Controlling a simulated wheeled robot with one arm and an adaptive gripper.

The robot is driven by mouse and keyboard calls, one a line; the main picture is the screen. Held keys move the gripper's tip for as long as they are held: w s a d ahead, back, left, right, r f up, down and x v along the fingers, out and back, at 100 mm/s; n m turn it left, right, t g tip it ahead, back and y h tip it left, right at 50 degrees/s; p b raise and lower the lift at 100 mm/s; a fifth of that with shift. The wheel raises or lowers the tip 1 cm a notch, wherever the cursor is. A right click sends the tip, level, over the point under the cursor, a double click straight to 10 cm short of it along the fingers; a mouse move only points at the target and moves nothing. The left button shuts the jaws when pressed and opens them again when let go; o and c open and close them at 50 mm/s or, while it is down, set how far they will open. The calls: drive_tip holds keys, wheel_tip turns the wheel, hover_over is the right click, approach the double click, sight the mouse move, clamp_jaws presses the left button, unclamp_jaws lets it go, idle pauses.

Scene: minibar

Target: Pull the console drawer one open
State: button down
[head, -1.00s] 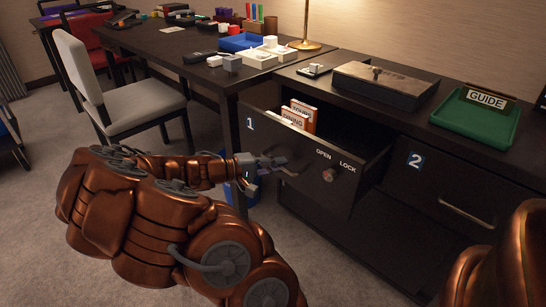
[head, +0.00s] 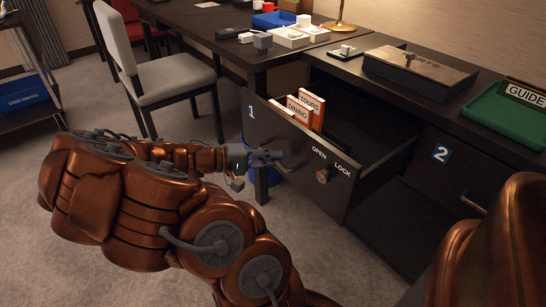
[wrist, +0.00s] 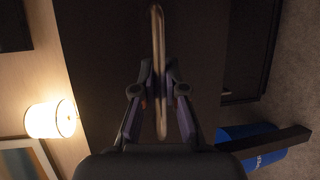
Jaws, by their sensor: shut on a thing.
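Console drawer one (head: 292,152), dark with a white "1" on a blue label, stands pulled out from the console. Orange and white folders marked "TOURS" and "DINING" (head: 304,108) stand inside it. A lock knob (head: 323,176) with "OPEN" and "LOCK" marks is on its front. In the wrist view my gripper (wrist: 160,88) is shut on the drawer's metal handle (wrist: 158,40), with a finger on each side of the bar. In the head view the gripper mostly hides the handle.
Drawer two (head: 448,166) beside it is shut. A dark box (head: 420,72) and a green tray (head: 512,118) sit on the console top. A grey chair (head: 170,80) stands at the left by the desk. A blue bin (wrist: 250,135) is under the desk. Carpet is clear in front.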

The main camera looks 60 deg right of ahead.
drive_tip(key=c, duration=1.2)
unclamp_jaws()
drive_tip(key=shift+w, duration=0.1)
drive_tip(key=v, duration=1.2)
drive_tip(key=shift+r, duration=0.1)
